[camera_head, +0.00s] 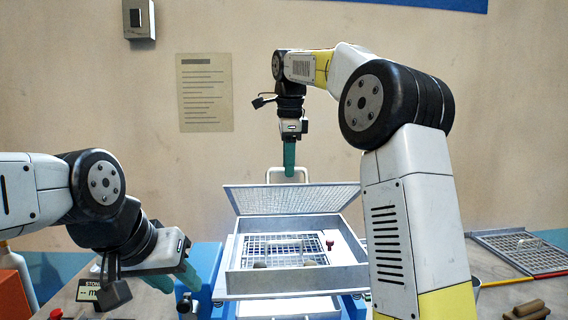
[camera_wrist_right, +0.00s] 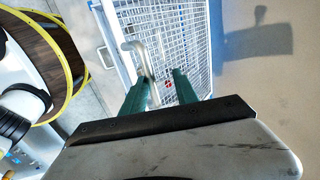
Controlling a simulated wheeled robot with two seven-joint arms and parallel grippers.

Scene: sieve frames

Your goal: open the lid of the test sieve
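The test sieve (camera_head: 234,268) is a shallow metal box with a mesh floor and a few tan pieces inside. Its mesh lid (camera_head: 290,199) stands raised and tilted at the back of the box, so the inside shows. The lid's handle (camera_head: 270,176) rises behind the upper edge. My right gripper (camera_head: 289,160) is at the handle; in the right wrist view its two green fingers (camera_wrist_right: 160,82) stand apart with the pale curved handle (camera_wrist_right: 141,52) between them, and a gap shows beside it. My left gripper (camera_head: 176,279) is low, left of the sieve, fingers apart and empty.
A blue and white machine (camera_head: 208,262) stands under the sieve. A small display (camera_head: 91,290) lies on the table at left. At right are a mesh frame (camera_head: 520,247) and brown cylinders (camera_head: 527,311). A paper sheet (camera_head: 205,93) hangs on the wall behind.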

